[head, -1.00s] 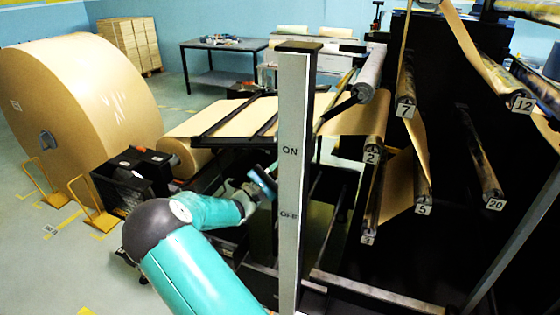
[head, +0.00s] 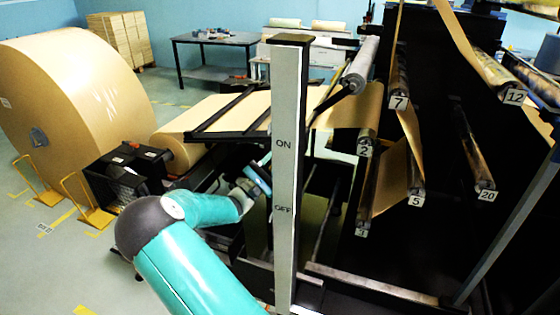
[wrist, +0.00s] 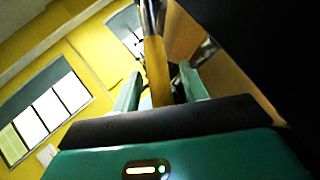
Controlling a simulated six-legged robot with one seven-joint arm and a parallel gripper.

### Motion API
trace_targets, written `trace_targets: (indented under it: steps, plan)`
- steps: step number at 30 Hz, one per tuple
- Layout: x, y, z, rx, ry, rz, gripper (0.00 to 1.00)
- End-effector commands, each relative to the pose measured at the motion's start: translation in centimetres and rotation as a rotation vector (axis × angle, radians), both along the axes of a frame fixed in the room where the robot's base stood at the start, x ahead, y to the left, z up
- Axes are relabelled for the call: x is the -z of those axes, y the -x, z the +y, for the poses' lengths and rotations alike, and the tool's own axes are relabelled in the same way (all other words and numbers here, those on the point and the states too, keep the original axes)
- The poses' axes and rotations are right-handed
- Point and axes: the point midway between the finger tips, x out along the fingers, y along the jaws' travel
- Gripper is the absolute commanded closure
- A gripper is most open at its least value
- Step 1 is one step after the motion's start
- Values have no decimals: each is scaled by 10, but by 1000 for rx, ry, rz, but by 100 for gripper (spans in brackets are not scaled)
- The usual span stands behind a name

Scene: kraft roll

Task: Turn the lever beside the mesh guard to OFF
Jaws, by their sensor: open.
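A pale grey upright post (head: 287,175) stands in the middle of the head view, with ON printed above OFF on its face. My gripper (head: 258,181) is just left of the post, its fingertips hidden or too small to make out there. In the wrist view my gripper (wrist: 160,72) has its two teal fingers apart. A yellow-brown bar (wrist: 155,65) shows between them; I cannot tell whether it is the lever handle or whether it touches them. No lever is clear in the head view. A black mesh-faced box (head: 125,185), possibly the mesh guard, stands left of my arm.
A large kraft roll (head: 75,100) stands at the left with yellow floor brackets (head: 95,212) before it. Numbered rollers (head: 398,102) and a dark machine frame fill the right. A table (head: 215,42) stands behind. Open floor lies at the lower left.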

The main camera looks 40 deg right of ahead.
Motion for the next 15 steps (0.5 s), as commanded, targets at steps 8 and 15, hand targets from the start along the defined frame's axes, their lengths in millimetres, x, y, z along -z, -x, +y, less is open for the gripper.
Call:
trace_targets:
  steps: [8, 15]
  plan:
    - [15, -3, 25, -3, 1, 2, 57]
    - [44, -6, 70, -3, 0, 2, 57]
